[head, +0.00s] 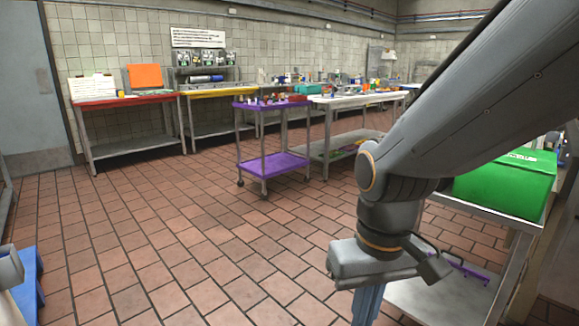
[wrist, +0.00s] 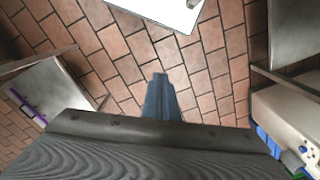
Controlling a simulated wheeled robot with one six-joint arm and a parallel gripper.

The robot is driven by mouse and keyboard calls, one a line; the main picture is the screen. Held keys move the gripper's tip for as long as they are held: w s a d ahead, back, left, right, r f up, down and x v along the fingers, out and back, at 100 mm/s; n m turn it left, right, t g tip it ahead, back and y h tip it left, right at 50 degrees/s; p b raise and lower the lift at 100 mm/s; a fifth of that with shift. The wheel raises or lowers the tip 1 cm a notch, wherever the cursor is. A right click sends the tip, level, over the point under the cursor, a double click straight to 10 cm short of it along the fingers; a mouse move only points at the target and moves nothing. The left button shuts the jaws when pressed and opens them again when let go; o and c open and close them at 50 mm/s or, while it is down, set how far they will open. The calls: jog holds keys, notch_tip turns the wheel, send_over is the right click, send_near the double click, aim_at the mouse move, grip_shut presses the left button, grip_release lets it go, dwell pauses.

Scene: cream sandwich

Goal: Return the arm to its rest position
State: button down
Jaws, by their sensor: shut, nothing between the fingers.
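My arm reaches in from the upper right of the head view, and its wrist hangs down over the right part of the floor. My gripper (head: 366,308) points downward, with its blue-grey fingers cut off by the bottom edge. In the wrist view my gripper (wrist: 159,80) shows as two fingers closed together, with nothing between them. Tiled floor lies below the fingertips, which touch nothing.
A green box (head: 508,182) stands on a metal table (head: 440,300) right of my wrist. A purple cart (head: 272,166) and several worktables stand farther back. A blue object (head: 28,280) is at the lower left. Brick-tiled floor (head: 150,225) is clear left of my arm.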

jog(key=d+r+m+p, duration=0.2)
jog(key=d+r+p, duration=0.6)
jog(key=p, duration=0.6)
jog(key=shift+s+r+m+h+p, duration=0.3)
jog(key=shift+p, duration=0.05)
jog(key=shift+a, duration=0.1)
